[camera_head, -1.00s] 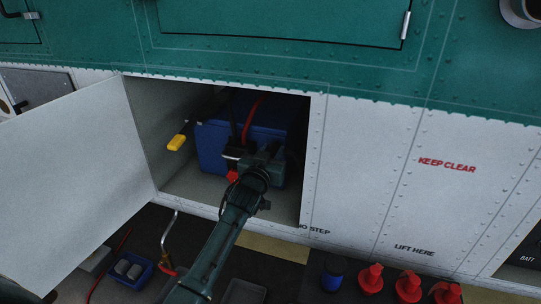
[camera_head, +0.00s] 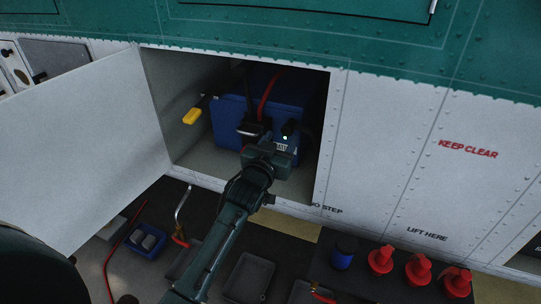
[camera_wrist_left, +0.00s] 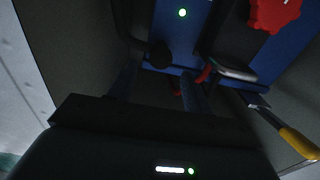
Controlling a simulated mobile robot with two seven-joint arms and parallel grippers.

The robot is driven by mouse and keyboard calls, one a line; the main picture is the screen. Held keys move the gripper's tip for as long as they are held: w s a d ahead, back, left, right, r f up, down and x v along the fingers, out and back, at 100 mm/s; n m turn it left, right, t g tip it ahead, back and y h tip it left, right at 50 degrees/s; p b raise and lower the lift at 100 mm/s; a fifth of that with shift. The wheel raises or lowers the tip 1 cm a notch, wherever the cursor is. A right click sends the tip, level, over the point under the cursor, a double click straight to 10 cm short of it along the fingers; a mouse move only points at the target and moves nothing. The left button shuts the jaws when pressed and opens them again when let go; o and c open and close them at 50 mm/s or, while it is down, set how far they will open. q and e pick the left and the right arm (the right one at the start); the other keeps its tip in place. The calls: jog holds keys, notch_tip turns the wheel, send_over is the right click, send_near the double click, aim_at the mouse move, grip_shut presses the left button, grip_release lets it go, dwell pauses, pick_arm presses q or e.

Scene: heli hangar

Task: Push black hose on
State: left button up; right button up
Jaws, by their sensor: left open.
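A blue box (camera_head: 229,122) stands inside the open bay, with a small green light on its front. It shows again in the wrist view (camera_wrist_left: 180,42). A dark hose (camera_head: 308,138), which I take for the black hose, hangs beside the box's right side. In the wrist view its rounded black end (camera_wrist_left: 158,53) is in front of the blue face; whether it touches a fitting I cannot tell. My left gripper (camera_head: 266,150) is open at the bay mouth, in front of the box's lower part. Nothing shows between its fingers (camera_wrist_left: 160,90). My right gripper is not in view.
The open door panel (camera_head: 80,140) stands left of the bay. Below are trays (camera_head: 249,276) and several red caps (camera_head: 380,259).

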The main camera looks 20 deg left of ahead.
pick_arm(q)
jog(key=s, duration=0.6)
jog(key=shift+s+a, duration=0.15)
jog(key=shift+s, duration=0.2)
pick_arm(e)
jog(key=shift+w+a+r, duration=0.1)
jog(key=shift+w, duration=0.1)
pick_arm(q)
jog(key=s+d+f+m+g+h, duration=0.1)
jog(key=s+d+f+g, duration=0.1)
jog(key=s+f, duration=0.8)
jog(key=s+d+f+m+g+h, duration=0.1)
jog(key=s+d+f+g, duration=0.2)
jog(key=s+f, duration=0.7)
jog(key=s+g, duration=0.2)
jog(key=s, duration=0.2)
jog(key=shift+m+h+p, duration=0.3)
jog(key=shift+h+p, duration=0.1)
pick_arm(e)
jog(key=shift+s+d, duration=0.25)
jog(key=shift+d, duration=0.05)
pick_arm(q)
jog(key=shift+f, duration=0.1)
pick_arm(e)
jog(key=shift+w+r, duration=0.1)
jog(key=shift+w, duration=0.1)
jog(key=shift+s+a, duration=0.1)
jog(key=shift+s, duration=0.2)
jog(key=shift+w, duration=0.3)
